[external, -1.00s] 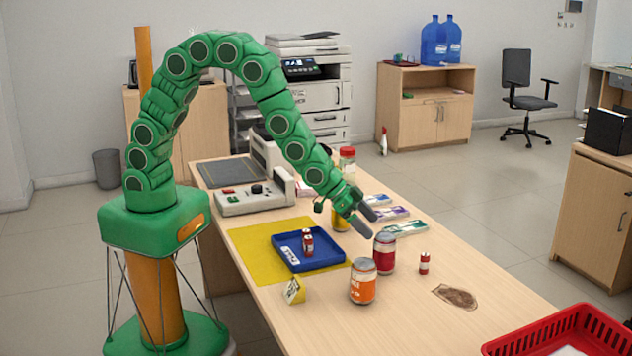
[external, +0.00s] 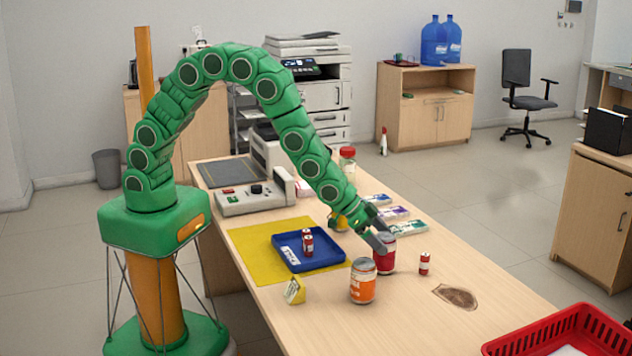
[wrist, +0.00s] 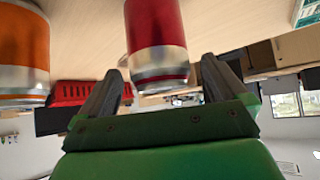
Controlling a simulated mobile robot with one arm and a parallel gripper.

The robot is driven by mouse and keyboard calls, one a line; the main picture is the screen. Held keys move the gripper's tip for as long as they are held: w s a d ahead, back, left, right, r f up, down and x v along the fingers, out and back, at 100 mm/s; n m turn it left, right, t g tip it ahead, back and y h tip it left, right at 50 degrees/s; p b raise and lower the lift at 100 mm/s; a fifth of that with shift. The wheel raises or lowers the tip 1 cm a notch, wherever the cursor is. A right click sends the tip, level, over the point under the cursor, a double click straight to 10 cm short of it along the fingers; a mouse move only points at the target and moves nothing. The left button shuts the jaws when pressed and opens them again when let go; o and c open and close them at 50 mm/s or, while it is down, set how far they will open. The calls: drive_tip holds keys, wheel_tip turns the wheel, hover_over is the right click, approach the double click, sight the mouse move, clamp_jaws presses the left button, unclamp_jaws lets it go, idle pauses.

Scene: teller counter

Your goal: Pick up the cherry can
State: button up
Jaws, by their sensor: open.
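The cherry can, a red can with silver ends (external: 385,255), stands upright on the counter right of the blue tray. My gripper (external: 379,239) is at the can's upper part, its fingers partly covering it in the external view. In the wrist view the red can (wrist: 156,35) appears upside down, between and ahead of the two open fingers (wrist: 160,85). The fingers look apart from the can's sides, with nothing held. An orange can (external: 362,282) stands in front and to the left of the red one; it also shows in the wrist view (wrist: 24,45).
A blue tray (external: 326,263) holding a small red battery-like item (external: 307,243) sits on a yellow mat (external: 248,240). A similar small item (external: 424,264) stands right of the red can. A yellow sign (external: 294,291) and a red basket (external: 500,350) are nearby. The front counter is mostly clear.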

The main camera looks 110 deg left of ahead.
drive_tip(key=shift+x, duration=1.05)
drive_tip(key=shift+c, duration=0.3)
drive_tip(key=c, duration=1.4)
drive_tip(key=shift+r, duration=0.15)
